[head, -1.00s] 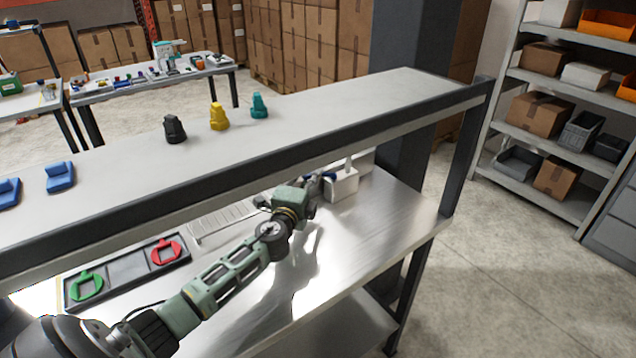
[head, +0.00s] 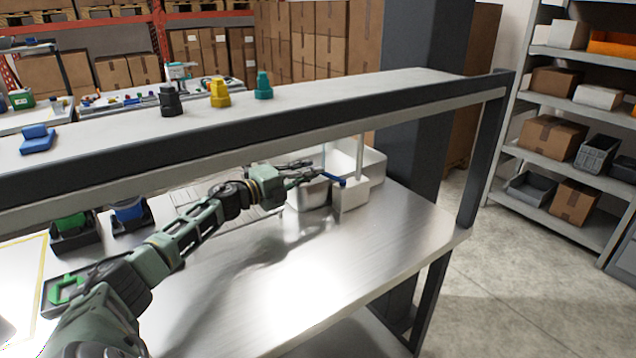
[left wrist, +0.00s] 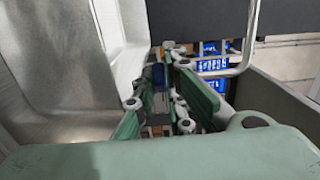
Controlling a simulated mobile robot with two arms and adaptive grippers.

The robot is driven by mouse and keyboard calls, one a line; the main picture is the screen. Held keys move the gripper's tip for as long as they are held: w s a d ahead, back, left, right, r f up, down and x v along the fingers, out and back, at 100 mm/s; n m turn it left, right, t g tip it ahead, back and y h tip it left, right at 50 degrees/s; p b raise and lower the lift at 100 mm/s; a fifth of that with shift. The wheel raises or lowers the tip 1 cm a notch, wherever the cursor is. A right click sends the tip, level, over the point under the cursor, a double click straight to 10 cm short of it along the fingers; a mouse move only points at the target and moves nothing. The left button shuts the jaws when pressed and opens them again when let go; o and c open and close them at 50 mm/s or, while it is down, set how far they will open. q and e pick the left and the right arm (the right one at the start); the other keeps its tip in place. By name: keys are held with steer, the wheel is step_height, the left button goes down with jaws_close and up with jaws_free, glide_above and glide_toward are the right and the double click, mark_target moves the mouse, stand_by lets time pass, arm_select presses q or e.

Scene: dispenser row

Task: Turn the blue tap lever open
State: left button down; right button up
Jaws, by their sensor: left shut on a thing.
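The blue tap lever (head: 332,178) juts left from the top of a pale tap block (head: 351,197) on the metal counter, below the upper shelf. My left gripper (head: 316,178) reaches in from the left at the lever's free end. In the left wrist view the blue lever (left wrist: 158,76) shows between the green fingers of my left gripper (left wrist: 160,92), which is shut on it. The fingers hide part of the lever. My right gripper is not in view.
A metal basin (head: 308,194) stands beside the tap block, with a pale bin (head: 370,165) behind. The upper shelf (head: 330,100) runs above my arm and carries black, yellow and teal knobs. The counter's front right (head: 400,225) is bare.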

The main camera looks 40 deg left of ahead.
arm_select(q)
steer(key=shift+f, duration=0.1)
stand_by(0.3)
steer(key=c, duration=1.8)
jaws_free()
steer(key=shift+f, duration=0.15)
steer(key=shift+s+f, duration=0.1)
steer(key=shift+s, duration=0.6)
steer(key=shift+a+r+v, duration=0.1)
steer(key=shift+r+v, duration=0.05)
steer(key=shift+v, duration=0.95)
steer(key=shift+a+r+v, duration=0.1)
steer(key=shift+r+v, duration=0.1)
steer(key=shift+v, duration=0.95)
steer(key=shift+a+r+v, duration=0.1)
steer(key=shift+r+v, duration=0.05)
steer(key=shift+v, duration=0.95)
